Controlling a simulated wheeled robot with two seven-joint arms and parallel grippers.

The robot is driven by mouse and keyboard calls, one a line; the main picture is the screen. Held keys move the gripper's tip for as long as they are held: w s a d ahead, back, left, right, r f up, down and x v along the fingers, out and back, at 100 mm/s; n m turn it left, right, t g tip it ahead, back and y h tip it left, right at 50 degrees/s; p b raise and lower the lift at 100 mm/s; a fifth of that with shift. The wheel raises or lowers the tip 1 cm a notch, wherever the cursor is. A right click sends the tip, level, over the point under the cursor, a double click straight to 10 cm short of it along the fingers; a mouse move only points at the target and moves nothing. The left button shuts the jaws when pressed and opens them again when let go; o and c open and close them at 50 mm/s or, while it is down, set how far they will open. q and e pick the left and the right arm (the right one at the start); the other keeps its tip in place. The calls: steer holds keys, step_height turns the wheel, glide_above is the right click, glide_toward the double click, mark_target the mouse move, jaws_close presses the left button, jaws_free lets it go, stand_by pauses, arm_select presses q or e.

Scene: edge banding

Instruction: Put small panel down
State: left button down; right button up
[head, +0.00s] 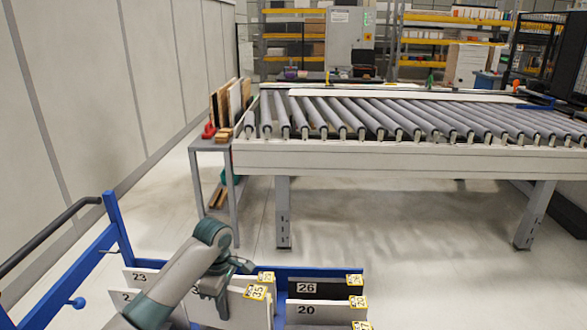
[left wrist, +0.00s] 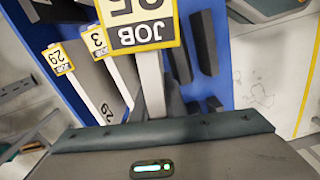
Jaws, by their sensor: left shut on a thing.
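My left gripper (head: 215,283) is low at the front, over the blue cart, and is shut on a small white panel (head: 245,312). The panel stands upright among other panels and bears a yellow JOB tag (head: 257,292) on its top edge. In the left wrist view the panel's pale edge (left wrist: 152,88) runs down to the gripper, with its tag (left wrist: 138,22) upside down at the top. The fingertips are largely hidden by the gripper body. I cannot tell whether the panel's bottom rests on the cart. My right gripper is out of view.
The blue cart frame (head: 118,228) holds several numbered panels, including 23 (head: 140,279), 26 (head: 307,288) and 20 (head: 305,311). A roller conveyor (head: 390,158) stands behind, with a small grey side table (head: 212,145) at its left end. Floor between cart and conveyor is clear.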

arm_select(q)
steer(key=s+d+r+m, duration=0.1)
steer(key=s+r+m, duration=0.5)
steer(key=r, duration=0.4)
steer(key=s+a+r+m, duration=0.1)
steer(key=s+m, duration=0.3)
steer(key=s, duration=0.3)
steer(key=s+a+r+m, duration=0.1)
steer(key=s+r+m, duration=0.1)
steer(key=s+m, duration=0.3)
steer(key=s, duration=0.3)
steer(key=shift+a+r+m, duration=0.25)
steer(key=shift+a+m, duration=0.05)
steer(key=shift+a, duration=0.1)
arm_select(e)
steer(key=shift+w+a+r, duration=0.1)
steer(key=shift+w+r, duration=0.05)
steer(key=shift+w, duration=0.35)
arm_select(q)
steer(key=shift+s, duration=0.1)
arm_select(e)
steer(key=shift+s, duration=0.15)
